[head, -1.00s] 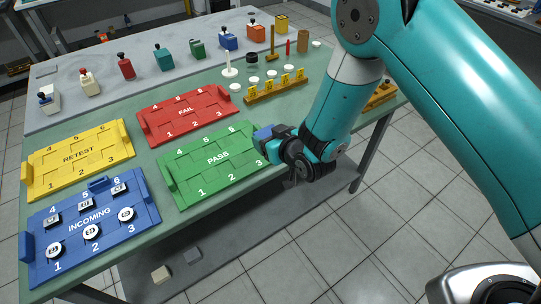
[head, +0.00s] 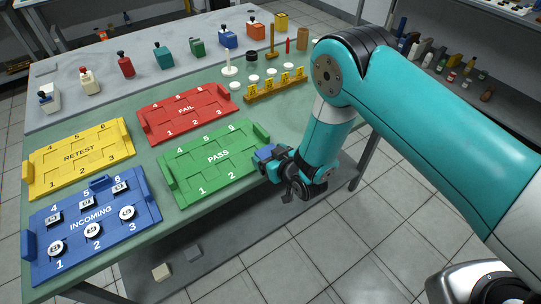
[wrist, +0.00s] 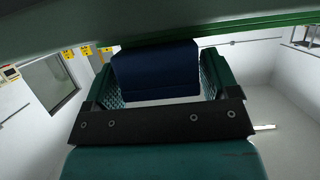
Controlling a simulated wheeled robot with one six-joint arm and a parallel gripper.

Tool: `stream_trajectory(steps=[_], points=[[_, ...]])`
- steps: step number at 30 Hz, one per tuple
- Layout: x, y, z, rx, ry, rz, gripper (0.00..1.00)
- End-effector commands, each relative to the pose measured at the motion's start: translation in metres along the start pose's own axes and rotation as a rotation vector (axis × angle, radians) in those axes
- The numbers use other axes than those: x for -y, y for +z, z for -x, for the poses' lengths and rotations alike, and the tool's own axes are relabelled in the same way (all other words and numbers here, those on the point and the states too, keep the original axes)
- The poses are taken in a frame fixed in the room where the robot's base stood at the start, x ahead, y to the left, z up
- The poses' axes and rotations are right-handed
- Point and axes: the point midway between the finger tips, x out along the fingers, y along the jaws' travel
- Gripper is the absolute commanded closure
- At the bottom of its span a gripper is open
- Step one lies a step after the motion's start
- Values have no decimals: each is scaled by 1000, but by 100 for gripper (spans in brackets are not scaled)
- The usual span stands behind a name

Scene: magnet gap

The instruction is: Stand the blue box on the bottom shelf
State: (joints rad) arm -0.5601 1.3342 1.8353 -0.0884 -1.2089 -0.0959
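The blue box (head: 265,152) is in my gripper (head: 270,163) at the front edge of the green table, right of the PASS tray. In the wrist view the dark blue box (wrist: 155,70) sits between the two green finger pads, which appear shut on its sides. A green edge crosses the top of that view, close to the box. The grey bottom shelf (head: 240,245) lies under the table, lower than my gripper. Part of it is hidden by the tabletop.
The green PASS tray (head: 205,172) and blue INCOMING tray (head: 75,242) stand above. A table leg (head: 366,160) is at the right.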

Motion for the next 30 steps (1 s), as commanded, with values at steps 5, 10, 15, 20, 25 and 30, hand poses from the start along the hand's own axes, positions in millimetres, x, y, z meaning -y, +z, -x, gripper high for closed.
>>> stream_trajectory(steps=[5,10,15,20,25,30], points=[[0,0,0,0,0,0,7],[0,-2,1,0,0,0,7],[0,0,15,2,-2,-1,7],[-1,6,34,-1,1,-1,7],[-1,6,50,0,1,-2,7],[-1,6,68,-1,2,-2,7]])
